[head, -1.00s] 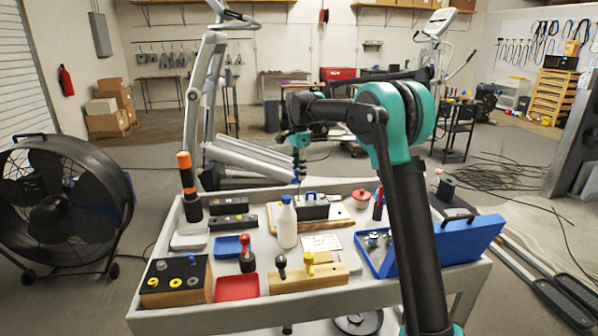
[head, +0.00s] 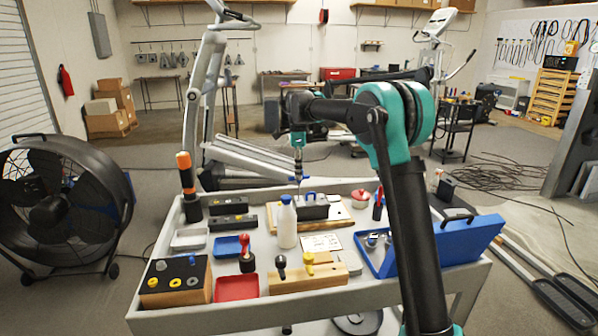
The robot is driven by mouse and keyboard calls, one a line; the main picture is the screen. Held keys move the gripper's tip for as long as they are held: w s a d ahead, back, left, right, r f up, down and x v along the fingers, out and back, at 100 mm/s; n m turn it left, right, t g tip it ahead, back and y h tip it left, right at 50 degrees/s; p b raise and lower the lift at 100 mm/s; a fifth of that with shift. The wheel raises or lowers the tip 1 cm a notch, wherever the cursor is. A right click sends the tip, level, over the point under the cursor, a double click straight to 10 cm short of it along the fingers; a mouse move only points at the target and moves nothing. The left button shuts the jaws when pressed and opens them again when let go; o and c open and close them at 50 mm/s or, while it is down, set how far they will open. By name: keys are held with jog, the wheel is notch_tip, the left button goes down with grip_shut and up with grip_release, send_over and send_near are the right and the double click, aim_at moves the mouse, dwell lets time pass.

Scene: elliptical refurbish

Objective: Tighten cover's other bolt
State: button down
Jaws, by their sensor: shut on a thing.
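My gripper (head: 298,164) points down above the far edge of the cart. It is shut on a slim, dark tool that hangs down from it; the tool is too small to identify surely. Its lower end is near a black block with pale upright parts (head: 313,206) on a wooden board (head: 340,217). I cannot tell whether they touch. The grey elliptical machine (head: 203,95) stands behind the cart, left of my gripper. I cannot make out the cover or its bolts at this size.
The grey cart (head: 455,285) carries a white bottle (head: 287,224), a red tray (head: 237,288), a blue tray (head: 228,246), a wooden block with knobs (head: 308,278) and an open blue toolbox (head: 468,240). A large black fan (head: 60,205) stands at left. Cables (head: 490,172) lie at right.

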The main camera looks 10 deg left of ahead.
jog(key=shift+r, duration=4.45)
jog(key=shift+s, duration=0.1)
